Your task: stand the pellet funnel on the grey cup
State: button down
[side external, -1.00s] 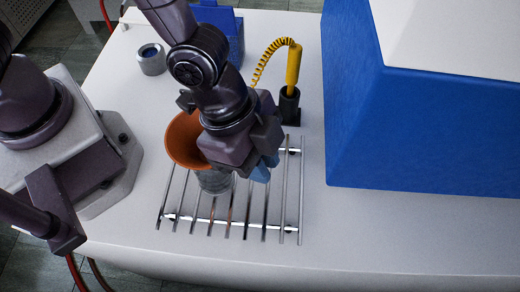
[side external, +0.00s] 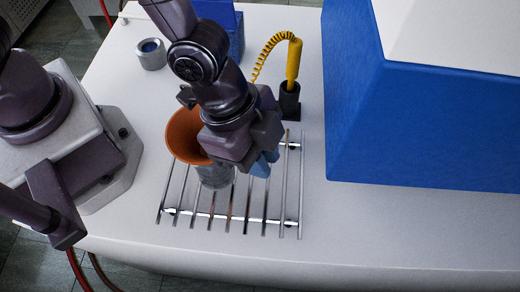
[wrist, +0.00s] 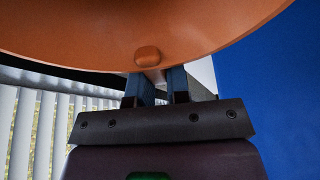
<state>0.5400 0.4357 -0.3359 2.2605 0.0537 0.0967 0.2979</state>
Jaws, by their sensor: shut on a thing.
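The pellet funnel (side external: 184,134) is orange with a wide mouth, and sits left of my gripper (side external: 264,165) in the side view. Its underside and rim (wrist: 215,30) fill the top of the wrist view, with a small orange knob. My gripper, with blue fingers (wrist: 158,88), is shut on the funnel at its side. A grey, shiny cylinder (side external: 214,179) shows below the funnel, over the rack; I cannot tell whether it is a cup or whether they touch. A light grey cup (side external: 150,56) with a dark blue inside stands at the back left.
A metal bar rack (side external: 283,210) lies under the gripper. A yellow tool with a coiled cord (side external: 293,60) stands in a black holder (side external: 289,101) behind it. A large blue and white machine (side external: 400,140) blocks the right. The table (side external: 350,240) is clear in front.

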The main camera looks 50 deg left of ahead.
jog(key=shift+f, duration=0.25)
jog(key=c, duration=1)
grip_release()
jog(key=v, duration=1.3)
jog(key=a+r+n+t+y, duration=0.1)
jog(key=a+r+n, duration=0.2)
jog(key=a, duration=0.5)
jog(key=a+r+n+t+y, duration=0.1)
jog(key=a+r+n, duration=0.2)
jog(key=a+n, duration=0.3)
jog(key=s+a+r+n+t+y, duration=0.1)
jog(key=a+r+n+y, duration=0.1)
jog(key=a, duration=0.8)
jog(key=shift+s+a+r+n+t, duration=0.1)
jog(key=shift+r+n+t, duration=0.1)
jog(key=shift+r+n, duration=0.3)
jog(key=shift+a+r+n+t, duration=0.15)
jog(key=shift+r+n+t, duration=0.1)
jog(key=shift+n, duration=0.45)
